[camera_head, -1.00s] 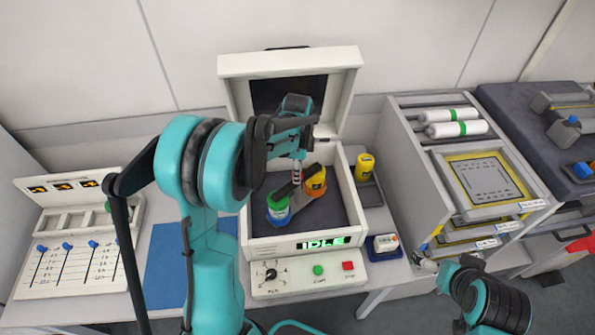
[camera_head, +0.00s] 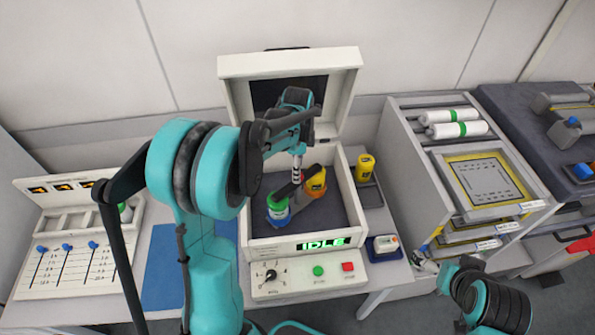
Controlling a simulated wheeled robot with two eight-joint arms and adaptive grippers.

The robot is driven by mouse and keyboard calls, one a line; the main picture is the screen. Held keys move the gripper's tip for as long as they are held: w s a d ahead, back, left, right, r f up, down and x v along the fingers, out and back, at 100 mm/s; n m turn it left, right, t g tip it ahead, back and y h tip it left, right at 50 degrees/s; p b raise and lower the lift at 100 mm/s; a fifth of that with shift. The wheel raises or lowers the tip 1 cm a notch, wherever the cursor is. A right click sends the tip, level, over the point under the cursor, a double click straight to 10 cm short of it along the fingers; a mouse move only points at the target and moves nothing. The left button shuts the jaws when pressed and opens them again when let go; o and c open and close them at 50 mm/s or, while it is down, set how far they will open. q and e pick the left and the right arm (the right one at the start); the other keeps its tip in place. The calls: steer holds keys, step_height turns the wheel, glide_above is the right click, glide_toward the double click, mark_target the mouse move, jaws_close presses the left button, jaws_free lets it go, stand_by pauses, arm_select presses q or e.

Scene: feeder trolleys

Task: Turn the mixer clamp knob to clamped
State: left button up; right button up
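The mixer (camera_head: 258,222) is a white box with its lid raised and a green display reading IDLE. Inside are a green-and-blue jar (camera_head: 278,209) and a yellow-and-orange jar (camera_head: 316,184). A black bar (camera_head: 287,189) lies slantwise between them; it may be the clamp knob, but my gripper partly covers it. My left gripper (camera_head: 297,174) points down into the box just above the bar. Whether its fingers touch the bar, and whether they are open, is too small to tell. My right gripper (camera_head: 424,258) is low at the right, by the drawers, its fingers unclear.
A control panel (camera_head: 290,290) with a black dial, green button and red button sits in front of the mixer. A yellow jar (camera_head: 365,163) stands on the right side. A drawer cabinet (camera_head: 408,160) stands further right, and a slider board (camera_head: 75,285) at left.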

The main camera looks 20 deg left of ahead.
arm_select(q)
step_height(320, 180, up, 10)
stand_by(0.3)
steer(key=shift+f, duration=0.1)
steer(key=s+d+f+n+t+b, duration=0.3)
steer(key=s+f+n, duration=0.1)
steer(key=s+n, duration=0.3)
steer(key=s+d+f+n+t+b, duration=0.3)
steer(key=s+n, duration=0.4)
steer(key=s, duration=0.5)
steer(key=shift+d+f+t+b, duration=0.35)
steer(key=shift+d+f+t, duration=0.1)
steer(key=shift+d+t, duration=0.2)
